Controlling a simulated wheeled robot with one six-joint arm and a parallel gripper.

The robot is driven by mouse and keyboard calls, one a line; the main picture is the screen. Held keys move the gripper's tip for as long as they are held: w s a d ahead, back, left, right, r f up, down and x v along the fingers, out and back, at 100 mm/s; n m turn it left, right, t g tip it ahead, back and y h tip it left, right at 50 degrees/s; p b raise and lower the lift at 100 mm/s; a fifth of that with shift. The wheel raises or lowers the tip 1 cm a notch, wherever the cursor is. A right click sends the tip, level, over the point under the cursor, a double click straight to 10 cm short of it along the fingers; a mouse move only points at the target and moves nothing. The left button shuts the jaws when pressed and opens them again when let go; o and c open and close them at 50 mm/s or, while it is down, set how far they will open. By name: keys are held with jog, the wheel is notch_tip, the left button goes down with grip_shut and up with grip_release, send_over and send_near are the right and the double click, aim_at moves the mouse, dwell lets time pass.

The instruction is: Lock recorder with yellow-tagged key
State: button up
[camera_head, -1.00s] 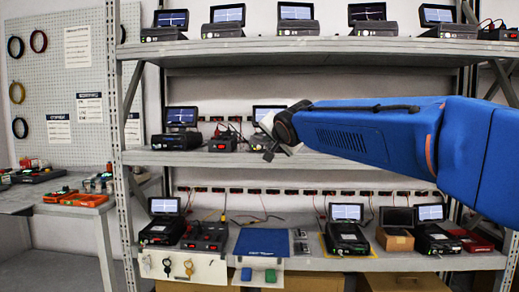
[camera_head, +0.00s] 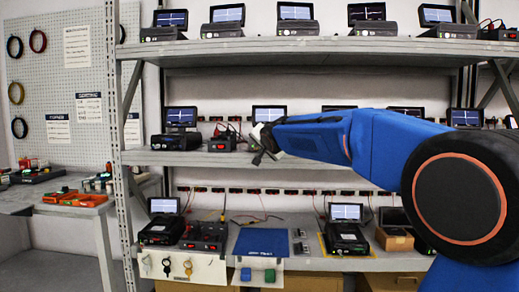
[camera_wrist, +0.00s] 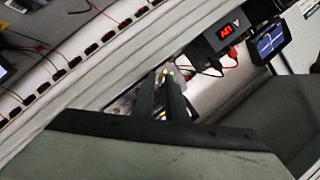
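Three keys hang in a row on a pale panel (camera_head: 208,270) at the front edge of the lower shelf: a left key (camera_head: 146,262), a middle key (camera_head: 167,265) and a right key (camera_head: 188,267). The right one looks yellowish, but the tags are too small to be sure. A recorder (camera_head: 346,236) with a lit screen stands on a yellow-edged mat on the lower shelf; another recorder (camera_head: 162,230) stands at the left. My gripper (camera_head: 262,158) is in front of the middle shelf, above and right of the keys. Its fingers (camera_wrist: 164,78) appear slightly apart with nothing visible between them.
More recorders with screens stand on the upper shelf (camera_head: 300,46) and middle shelf (camera_head: 215,158). A bench (camera_head: 40,205) with orange bins stands left.

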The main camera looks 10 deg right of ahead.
grip_shut()
jog(key=shift+a+r+n, duration=0.1)
jog(key=shift+n, duration=0.2)
jog(key=n, duration=0.1)
jog(key=n+g+h, duration=0.1)
jog(key=shift+w+a+n+h, duration=0.2)
jog(key=shift+n+h, duration=0.1)
jog(key=shift+n, duration=0.1)
jog(key=shift+a+n+g+h, duration=0.2)
jog(key=shift+n+h, duration=0.85)
jog(key=shift+n, duration=0.4)
jog(key=shift+a+n+g+h, duration=0.2)
jog(key=shift+n+h, duration=0.8)
jog(key=shift+n, duration=0.5)
jog(key=shift+a+n+g+h, duration=0.1)
jog(key=shift+n+g+h, duration=0.1)
jog(key=shift+n+h, duration=1.05)
jog(key=shift+n, duration=0.4)
